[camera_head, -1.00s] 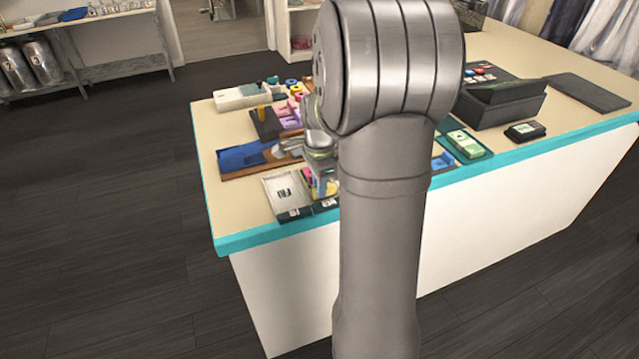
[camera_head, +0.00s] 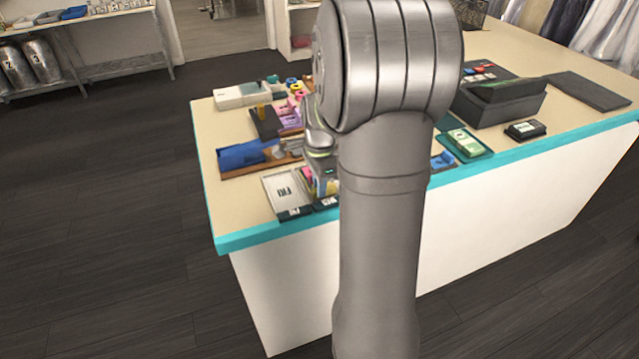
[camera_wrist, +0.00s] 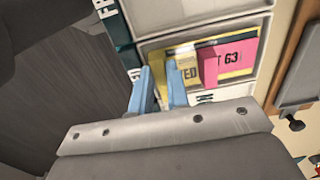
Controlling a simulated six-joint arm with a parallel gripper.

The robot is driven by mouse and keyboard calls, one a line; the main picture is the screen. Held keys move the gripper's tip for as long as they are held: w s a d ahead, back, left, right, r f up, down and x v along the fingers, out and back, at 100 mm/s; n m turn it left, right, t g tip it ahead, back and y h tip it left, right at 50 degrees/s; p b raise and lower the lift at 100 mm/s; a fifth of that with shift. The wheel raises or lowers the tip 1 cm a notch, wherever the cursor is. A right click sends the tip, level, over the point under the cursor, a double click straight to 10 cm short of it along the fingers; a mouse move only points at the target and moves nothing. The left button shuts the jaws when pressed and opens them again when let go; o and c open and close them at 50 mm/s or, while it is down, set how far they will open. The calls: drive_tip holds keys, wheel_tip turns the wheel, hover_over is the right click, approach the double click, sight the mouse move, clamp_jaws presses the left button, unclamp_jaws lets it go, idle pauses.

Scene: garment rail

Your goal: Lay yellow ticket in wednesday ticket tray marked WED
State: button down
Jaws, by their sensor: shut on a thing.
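My gripper (camera_wrist: 160,88) has two light blue fingers and is shut on the yellow ticket (camera_wrist: 188,74), at its left end in the wrist view. The ticket is over a pale tray (camera_wrist: 153,45); I cannot tell whether it touches the floor. A pink ticket (camera_wrist: 240,55) reading 63 shows there, overlapping yellow. This tray's dark label (camera_wrist: 135,73) is partly hidden, so I cannot read WED on it. In the head view my gripper (camera_head: 320,180) is low over the trays, largely hidden by my arm.
The tray marked FRI (camera_head: 270,187) stands beside it, at the counter's front left. A blue item (camera_head: 240,155) lies on a wooden board behind. A black box (camera_head: 497,102) and a green-topped tray (camera_head: 467,142) stand right of my arm. The counter's teal edge (camera_head: 260,236) is close.

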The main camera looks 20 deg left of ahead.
drive_tip(key=shift+f, duration=0.1)
idle(0.5)
drive_tip(key=c, duration=0.8)
unclamp_jaws()
drive_tip(key=shift+c, duration=0.2)
drive_tip(key=shift+r, duration=2.5)
drive_tip(key=shift+r, duration=2.5)
drive_tip(key=shift+f, duration=2.65)
